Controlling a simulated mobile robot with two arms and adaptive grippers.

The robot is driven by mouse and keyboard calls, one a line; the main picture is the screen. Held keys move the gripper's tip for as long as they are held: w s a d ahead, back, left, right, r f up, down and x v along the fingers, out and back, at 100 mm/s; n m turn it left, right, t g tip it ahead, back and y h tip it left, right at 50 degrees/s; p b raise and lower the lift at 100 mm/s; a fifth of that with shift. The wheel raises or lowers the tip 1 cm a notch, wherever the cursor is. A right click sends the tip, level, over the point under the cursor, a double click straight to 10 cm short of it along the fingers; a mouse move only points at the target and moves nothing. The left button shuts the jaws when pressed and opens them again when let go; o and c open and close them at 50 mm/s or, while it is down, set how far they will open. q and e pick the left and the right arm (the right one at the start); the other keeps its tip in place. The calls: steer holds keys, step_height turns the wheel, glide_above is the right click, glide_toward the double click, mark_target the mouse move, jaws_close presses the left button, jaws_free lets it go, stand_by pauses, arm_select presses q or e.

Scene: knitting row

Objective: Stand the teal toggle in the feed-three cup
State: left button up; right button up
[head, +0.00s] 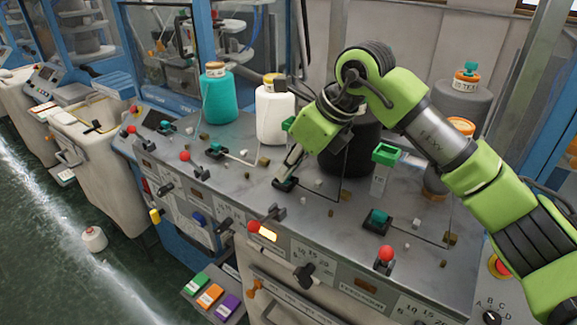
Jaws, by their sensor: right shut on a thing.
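My right gripper (287,177) is low over the grey machine top, pointing down. It is shut, with its fingertips at a black cup (284,185), the third in the row from the left. The thing between the fingers is too small and covered to make out. I cannot tell whether it is in the cup or just above it. Other black cups hold upright teal toggles: one at the far left (165,127), one left of the gripper (215,148), and one at the right (378,216). The cups' labels are not readable. My left gripper is not in view.
Behind stand a teal yarn cone (217,95), a white cone (271,115) and a black cone (350,145). A green-topped stand (385,155) is right of the gripper.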

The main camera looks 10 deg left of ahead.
steer(key=shift+f, duration=0.25)
steer(key=o, duration=0.7)
steer(key=shift+o, duration=0.2)
steer(key=v, duration=1.2)
steer(key=shift+r, duration=0.1)
